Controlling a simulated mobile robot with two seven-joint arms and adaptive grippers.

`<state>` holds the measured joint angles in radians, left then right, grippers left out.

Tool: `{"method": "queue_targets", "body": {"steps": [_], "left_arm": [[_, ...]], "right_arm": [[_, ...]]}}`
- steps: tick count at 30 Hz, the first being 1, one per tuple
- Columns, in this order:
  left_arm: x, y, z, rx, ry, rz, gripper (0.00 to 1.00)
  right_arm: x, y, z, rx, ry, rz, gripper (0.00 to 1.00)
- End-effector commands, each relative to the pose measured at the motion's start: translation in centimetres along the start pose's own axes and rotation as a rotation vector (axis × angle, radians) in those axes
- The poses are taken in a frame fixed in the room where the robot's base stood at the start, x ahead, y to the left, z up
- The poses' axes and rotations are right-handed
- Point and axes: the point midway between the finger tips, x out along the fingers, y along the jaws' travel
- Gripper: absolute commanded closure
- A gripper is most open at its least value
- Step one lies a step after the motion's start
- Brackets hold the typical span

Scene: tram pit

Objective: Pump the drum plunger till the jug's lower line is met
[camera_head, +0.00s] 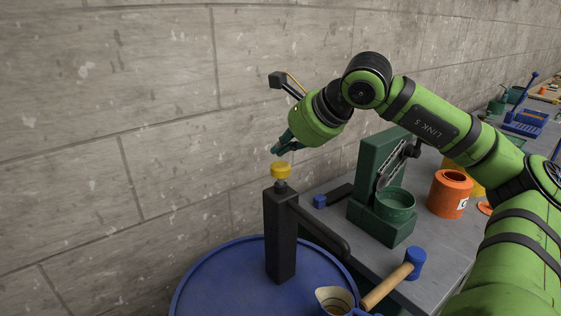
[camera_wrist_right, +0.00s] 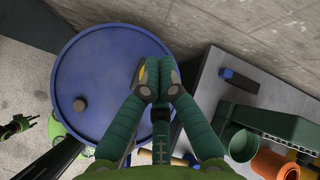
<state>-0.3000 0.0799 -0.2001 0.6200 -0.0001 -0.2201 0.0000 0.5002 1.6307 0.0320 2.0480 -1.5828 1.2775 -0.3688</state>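The blue drum (camera_head: 215,285) stands by the wall, and its round top also shows in the wrist view (camera_wrist_right: 85,75). A black pump post (camera_head: 280,235) rises from it, topped by the yellow plunger knob (camera_head: 281,171). A spout arm slopes from the post toward the lower right. The jug (camera_head: 335,298), with a cream inside, is cut off by the bottom edge; its lines cannot be read. My right gripper (camera_head: 280,149) is shut and empty, just above the knob and apart from it. My left gripper (camera_wrist_right: 17,127) seems to show small at the wrist view's left edge.
A grey bench (camera_head: 440,245) runs along the wall at right. It bears a blue-headed mallet (camera_head: 415,262), a green stand (camera_head: 378,165) with a green cup (camera_head: 395,203), and an orange container (camera_head: 449,193). A brown cap (camera_wrist_right: 79,104) sits on the drum top.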

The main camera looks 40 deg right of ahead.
Motion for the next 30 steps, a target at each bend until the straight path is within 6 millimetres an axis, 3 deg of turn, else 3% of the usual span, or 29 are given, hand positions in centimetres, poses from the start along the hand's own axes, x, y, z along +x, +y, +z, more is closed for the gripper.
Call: {"method": "queue_targets", "body": {"steps": [12, 30], "left_arm": [[-4.5, -0.1, -0.4, 0.000, 0.000, 0.000, 0.53], [-4.4, -0.1, -0.4, 0.000, 0.000, 0.000, 0.53]], "right_arm": [[-3.1, -2.3, 2.3, 0.000, 0.001, 0.000, 1.00], [-3.1, -2.3, 2.3, 0.000, 0.000, 0.000, 1.00]]}}
